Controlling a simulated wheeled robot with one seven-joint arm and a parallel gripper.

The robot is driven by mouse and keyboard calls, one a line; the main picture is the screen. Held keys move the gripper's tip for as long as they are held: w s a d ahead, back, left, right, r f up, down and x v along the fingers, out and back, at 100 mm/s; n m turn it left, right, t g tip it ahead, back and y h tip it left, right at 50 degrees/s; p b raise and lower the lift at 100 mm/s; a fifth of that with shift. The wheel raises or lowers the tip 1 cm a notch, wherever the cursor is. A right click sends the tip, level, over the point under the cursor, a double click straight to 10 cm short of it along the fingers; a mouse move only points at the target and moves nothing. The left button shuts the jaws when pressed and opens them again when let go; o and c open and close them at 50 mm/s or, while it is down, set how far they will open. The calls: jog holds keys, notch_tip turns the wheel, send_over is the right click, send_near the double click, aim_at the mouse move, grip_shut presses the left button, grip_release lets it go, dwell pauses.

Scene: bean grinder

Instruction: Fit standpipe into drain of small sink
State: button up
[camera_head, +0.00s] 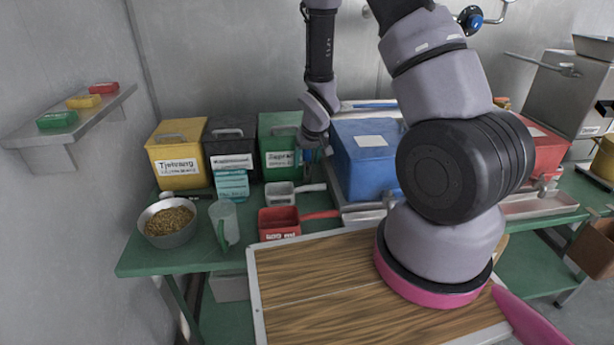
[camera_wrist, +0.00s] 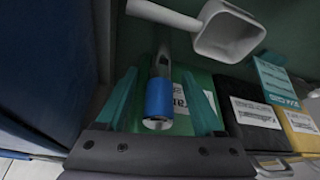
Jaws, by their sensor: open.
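My gripper (camera_head: 313,156) points down in front of the green bin, at the left side of the blue bin. In the wrist view my gripper (camera_wrist: 162,100) is open, with its two teal fingers apart. Between them is a tube with a blue sleeve (camera_wrist: 159,97), a pale end and a dark metallic far part. It may be the standpipe; gaps show on both sides of it. A metal basin (camera_head: 540,205) with a tap above it, at the right of the bench, may be the small sink. Its drain cannot be made out, and my arm hides part of the bench.
Yellow (camera_head: 177,155), black (camera_head: 232,147) and green (camera_head: 280,140) bins stand at the back. The blue bin (camera_head: 365,155) is right of my gripper. A white scoop (camera_head: 280,194), red scoop (camera_head: 278,222), clear jug (camera_head: 224,222) and bean bowl (camera_head: 168,222) crowd the bench.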

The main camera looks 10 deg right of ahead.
jog(key=shift+x, duration=1.1)
grip_shut()
jog(key=shift+r, duration=0.15)
